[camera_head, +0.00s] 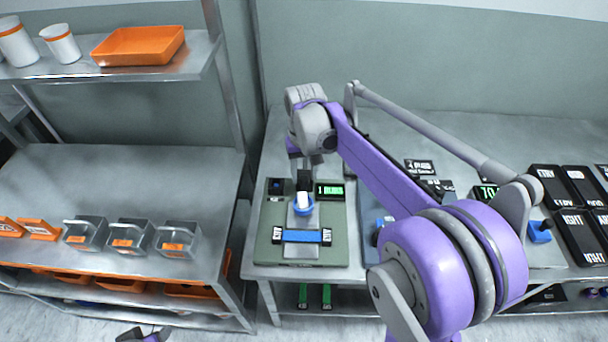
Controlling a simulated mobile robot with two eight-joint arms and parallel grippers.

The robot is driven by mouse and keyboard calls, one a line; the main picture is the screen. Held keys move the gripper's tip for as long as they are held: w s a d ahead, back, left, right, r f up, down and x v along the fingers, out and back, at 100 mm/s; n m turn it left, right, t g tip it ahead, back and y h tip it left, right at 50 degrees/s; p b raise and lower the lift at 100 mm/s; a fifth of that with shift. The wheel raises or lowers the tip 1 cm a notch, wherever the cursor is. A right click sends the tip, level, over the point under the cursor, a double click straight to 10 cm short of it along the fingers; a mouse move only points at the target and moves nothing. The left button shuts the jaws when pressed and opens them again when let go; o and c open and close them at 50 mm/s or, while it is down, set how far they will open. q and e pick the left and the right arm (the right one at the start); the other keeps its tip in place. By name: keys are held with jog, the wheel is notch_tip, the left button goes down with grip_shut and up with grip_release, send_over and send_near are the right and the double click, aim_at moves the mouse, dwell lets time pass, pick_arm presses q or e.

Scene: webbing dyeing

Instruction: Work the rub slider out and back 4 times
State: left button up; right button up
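The rub slider (303,208), a blue piece with a white top, stands on the pale track of a green-grey rub tester (336,246). A blue webbing strip (301,237) lies across the track nearer to me, held by dark end clamps. My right gripper (304,188) points down directly over the slider, its dark fingers at the white top. The fingers are small and partly hidden, so I cannot tell whether they grip it. My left gripper (145,336) shows only in part at the bottom left edge, away from the tester.
The tester has a green-lit display (330,191) at its back right. My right arm covers part of the bench beside it. Black labelled boxes (546,181) stand at far right. Grey bins (178,237) stand on the left bench, and an orange tray (139,45) sits on the shelf above.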

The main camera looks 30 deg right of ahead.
jog(key=shift+o, duration=0.9)
jog(key=shift+r, duration=0.15)
notch_tip(320, 180, up, 10)
jog(key=shift+r+p, duration=0.25)
jog(key=shift+p, duration=0.05)
notch_tip(320, 180, down, 11)
jog(key=n+b, duration=0.9)
jog(key=n, duration=0.9)
jog(key=shift+s+a+b, duration=0.1)
jog(key=shift+s+b, duration=0.05)
jog(key=shift+b, duration=0.2)
